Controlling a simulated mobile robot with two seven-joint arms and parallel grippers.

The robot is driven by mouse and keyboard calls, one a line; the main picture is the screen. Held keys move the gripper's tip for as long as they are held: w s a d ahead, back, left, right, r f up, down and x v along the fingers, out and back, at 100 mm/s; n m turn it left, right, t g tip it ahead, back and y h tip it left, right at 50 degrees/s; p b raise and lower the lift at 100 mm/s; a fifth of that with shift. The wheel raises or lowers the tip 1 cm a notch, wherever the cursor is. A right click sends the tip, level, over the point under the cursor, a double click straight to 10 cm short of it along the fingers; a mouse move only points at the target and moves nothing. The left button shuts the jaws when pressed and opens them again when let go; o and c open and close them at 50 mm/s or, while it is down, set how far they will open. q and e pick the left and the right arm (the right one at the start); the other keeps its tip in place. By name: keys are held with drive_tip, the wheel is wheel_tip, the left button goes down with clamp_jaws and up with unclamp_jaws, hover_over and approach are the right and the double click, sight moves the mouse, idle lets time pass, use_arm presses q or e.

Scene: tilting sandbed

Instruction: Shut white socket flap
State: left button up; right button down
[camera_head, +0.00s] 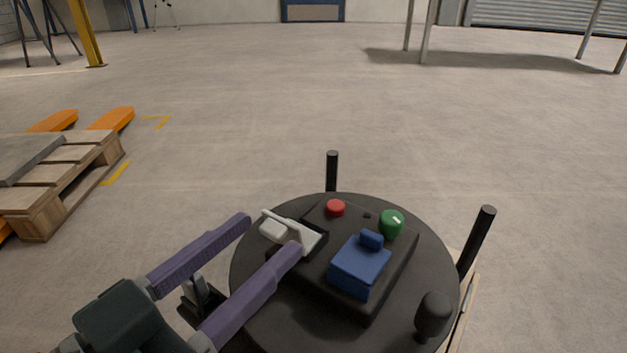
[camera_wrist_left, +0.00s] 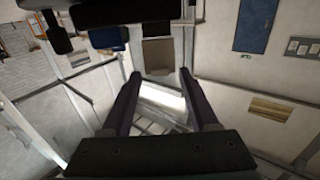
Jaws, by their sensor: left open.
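The white socket flap (camera_head: 272,229) stands raised on the left side of the black control box (camera_head: 348,311), with the pale socket (camera_head: 310,239) beside it. My left gripper (camera_head: 273,232) is open and empty. Its purple fingers reach in from the left, and the flap appears between their tips in the head view; contact cannot be told. In the left wrist view, a grey-beige panel (camera_wrist_left: 158,53), apparently the flap, shows beyond the open left gripper (camera_wrist_left: 160,73). The flap's hinge is hard to make out. My right gripper is out of view.
The box also carries a red button (camera_head: 335,208), a green knob (camera_head: 391,223) and a blue block (camera_head: 359,267). It sits on a round dark table (camera_head: 255,290) with upright black posts (camera_head: 476,242) around it.

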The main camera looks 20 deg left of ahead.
use_arm(q)
drive_tip(key=shift+w+d, duration=0.15)
drive_tip(key=shift+w, duration=0.15)
clamp_jaws()
idle(0.4)
